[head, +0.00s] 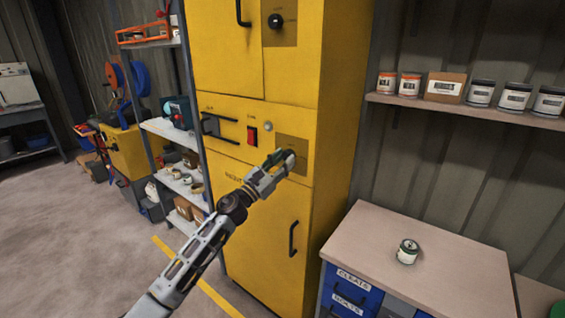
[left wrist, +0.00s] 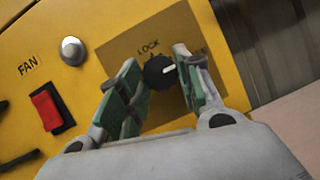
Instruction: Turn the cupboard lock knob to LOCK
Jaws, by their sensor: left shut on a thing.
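The yellow cupboard (head: 225,165) stands at the centre of the head view. In the left wrist view, the black lock knob (left wrist: 158,74) sits on a brown plate (left wrist: 118,48) under the word LOCK (left wrist: 148,49). Its white pointer mark is turned to the right of that word. Another label at the right of the plate is mostly hidden by a finger. My left gripper (left wrist: 160,88) has its green-padded fingers on either side of the knob and is shut on it. In the head view, my left gripper (head: 281,159) covers the knob. My right gripper is not in view.
A red switch (head: 252,135) and a round silver button (head: 268,126) sit left of the plate. A second black knob (head: 275,20) is higher up. A workbench (head: 400,235) with a can (head: 407,251) stands at the right, below a shelf (head: 470,109) of cans.

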